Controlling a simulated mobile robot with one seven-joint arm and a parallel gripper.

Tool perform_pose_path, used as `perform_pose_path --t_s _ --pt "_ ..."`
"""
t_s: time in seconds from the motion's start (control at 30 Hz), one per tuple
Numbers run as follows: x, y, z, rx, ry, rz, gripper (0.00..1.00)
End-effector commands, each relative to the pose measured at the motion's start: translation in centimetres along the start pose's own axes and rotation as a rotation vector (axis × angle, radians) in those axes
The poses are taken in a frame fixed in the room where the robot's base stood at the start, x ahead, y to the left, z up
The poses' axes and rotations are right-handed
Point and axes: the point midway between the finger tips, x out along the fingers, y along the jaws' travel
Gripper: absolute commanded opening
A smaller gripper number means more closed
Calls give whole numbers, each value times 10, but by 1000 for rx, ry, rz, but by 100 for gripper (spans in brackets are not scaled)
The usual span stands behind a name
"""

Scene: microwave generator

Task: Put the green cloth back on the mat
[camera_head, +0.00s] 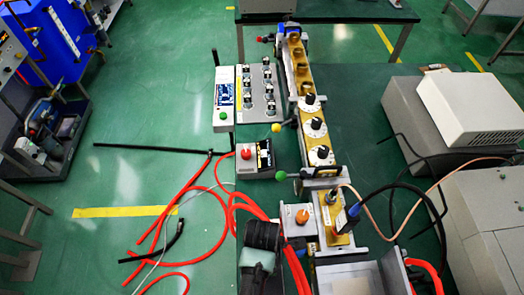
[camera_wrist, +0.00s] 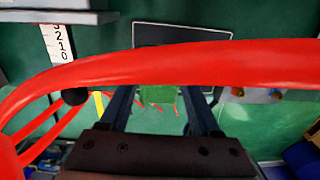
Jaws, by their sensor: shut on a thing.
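My gripper (camera_wrist: 156,92) shows in the wrist view, its two dark blue fingers reaching away from the camera. It is shut on the green cloth (camera_wrist: 158,95), a small bright green patch between the fingers. A dark rectangle with a thin pale border (camera_wrist: 180,35) lies beyond the fingertips; it may be the mat, but I cannot tell for certain. A thick red cable crosses in front of the fingers and hides part of them.
Red hoses (camera_head: 190,205) loop over the green floor at left. A row of waveguide parts with dials (camera_head: 313,125) runs along the bench. White instrument cases (camera_head: 470,105) stand at right. Open floor (camera_head: 160,110) lies left.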

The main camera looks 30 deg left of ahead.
Motion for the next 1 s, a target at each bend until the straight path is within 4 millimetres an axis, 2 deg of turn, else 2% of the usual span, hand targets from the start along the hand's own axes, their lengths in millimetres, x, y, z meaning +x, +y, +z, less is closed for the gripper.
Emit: perform_pose_path --t_s 0.1,0.23,0.67,0.7,0.83,1.0 --pt "19 0 0 -1 1 -3 3" --pt "33 1 0 -1 1 -2 3" --pt "40 1 0 -1 0 -1 3" --pt "38 1 0 -1 0 0 71" --pt "38 1 0 -1 0 0 94" --pt "38 1 0 -1 0 -1 94"
